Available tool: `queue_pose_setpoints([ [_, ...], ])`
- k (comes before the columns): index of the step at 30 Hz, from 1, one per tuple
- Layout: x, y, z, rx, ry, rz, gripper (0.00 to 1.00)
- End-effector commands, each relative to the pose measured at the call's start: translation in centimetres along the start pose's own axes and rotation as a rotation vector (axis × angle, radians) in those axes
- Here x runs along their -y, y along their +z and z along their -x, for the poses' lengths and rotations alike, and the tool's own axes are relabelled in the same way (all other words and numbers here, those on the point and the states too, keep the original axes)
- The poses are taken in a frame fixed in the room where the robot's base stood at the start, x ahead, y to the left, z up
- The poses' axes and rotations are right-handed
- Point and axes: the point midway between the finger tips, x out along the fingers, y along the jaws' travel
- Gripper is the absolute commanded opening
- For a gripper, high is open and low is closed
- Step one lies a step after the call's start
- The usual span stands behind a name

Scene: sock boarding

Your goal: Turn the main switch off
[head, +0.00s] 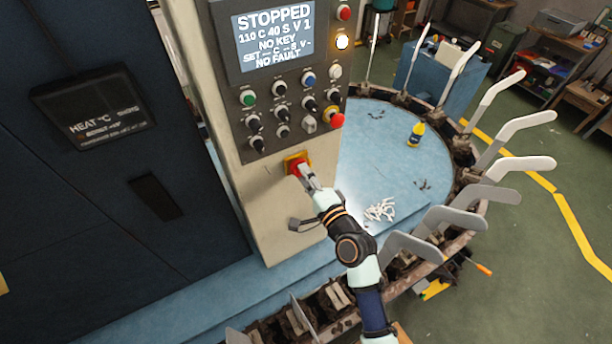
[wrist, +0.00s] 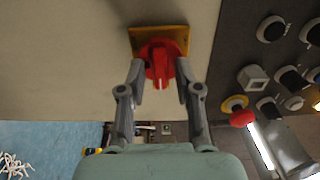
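The main switch (head: 294,167) is a red rotary knob on a yellow square plate, low on the front of the beige control column. It also shows in the wrist view (wrist: 160,62), its raised grip pointing roughly up and down in that picture. My gripper (head: 305,174) is at the switch. In the wrist view my gripper (wrist: 160,78) has its two fingers spread, one on each side of the red knob, with gaps beside the raised grip. I cannot tell whether the fingertips touch the knob's rim. The display (head: 274,40) reads STOPPED, NO KEY and NO FAULT.
Several knobs and buttons sit above the switch, with a red mushroom button (head: 337,120) at the panel's lower right.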

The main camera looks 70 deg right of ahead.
Motion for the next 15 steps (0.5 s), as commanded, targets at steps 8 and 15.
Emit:
queue_pose_setpoints([
  [8, 0.0, 0.0, 0.03, 0.0, 0.0, 0.0, 0.0],
  [15, -0.06, -0.01, 0.03, 0.0, 0.0, 0.017, 0.0],
])
